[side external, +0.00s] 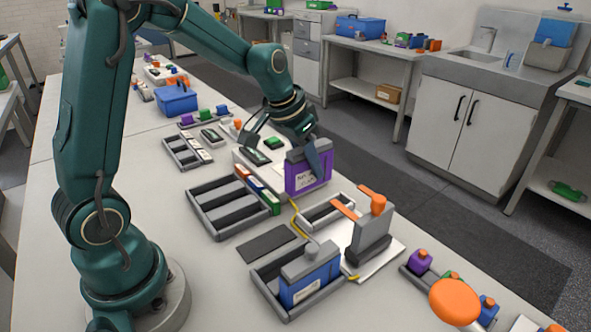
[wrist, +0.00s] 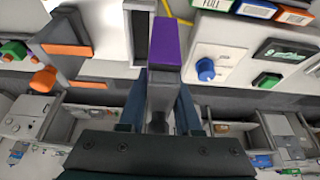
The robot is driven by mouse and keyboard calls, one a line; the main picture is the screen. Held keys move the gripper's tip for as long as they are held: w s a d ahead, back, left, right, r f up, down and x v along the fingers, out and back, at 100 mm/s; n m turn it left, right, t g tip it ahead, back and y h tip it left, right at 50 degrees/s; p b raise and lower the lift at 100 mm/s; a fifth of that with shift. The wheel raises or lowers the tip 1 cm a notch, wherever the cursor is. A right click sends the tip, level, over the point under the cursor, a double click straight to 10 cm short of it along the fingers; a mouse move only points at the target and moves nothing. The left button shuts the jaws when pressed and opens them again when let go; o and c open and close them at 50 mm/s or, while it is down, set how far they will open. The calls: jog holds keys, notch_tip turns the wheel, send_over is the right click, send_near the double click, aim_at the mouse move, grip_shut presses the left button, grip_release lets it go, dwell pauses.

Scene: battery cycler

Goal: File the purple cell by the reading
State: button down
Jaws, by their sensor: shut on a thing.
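The purple cell (side external: 307,173) is upright, with a white label on its face and a grey top. My gripper (side external: 314,150) is shut on its upper part. The wrist view shows the purple cell (wrist: 170,45) between the two blue fingers of my gripper (wrist: 160,100). The cell seems to hang above the table between the slotted rack and the cycler bay; its exact height cannot be told. The grey slotted rack (side external: 228,222) has coloured labels along its edge, one reading FULL (wrist: 215,4). The display (wrist: 289,52) shows green characters too small to read.
The cycler bay (side external: 318,222) has an orange-handled clamp (side external: 371,225) beside it. A blue cell (side external: 311,277) stands in a grey tray (side external: 275,304) in front. A dark mat (side external: 266,244) lies bare. A blue knob (wrist: 206,69) and a green button (wrist: 266,80) are near the display.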

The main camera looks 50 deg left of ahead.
jog(key=s+a+r+n+g, duration=0.1)
jog(key=s+a+n+g, duration=0.6)
jog(key=n, duration=1)
jog(key=s+a+r+n+g, duration=0.2)
jog(key=s+a+n, duration=0.5)
jog(key=n, duration=1.1)
jog(key=shift+n, duration=0.5)
jog(key=shift+w+a+f, duration=0.15)
jog(key=shift+a+f, duration=0.55)
jog(key=shift+f, duration=0.9)
jog(key=shift+w+a+f, duration=0.2)
jog(key=shift+a+f, duration=0.45)
jog(key=shift+f, duration=1)
jog(key=shift+w+a+f, duration=0.15)
jog(key=shift+a+f, duration=0.55)
jog(key=shift+f, duration=0.9)
jog(key=shift+f, duration=0.2)
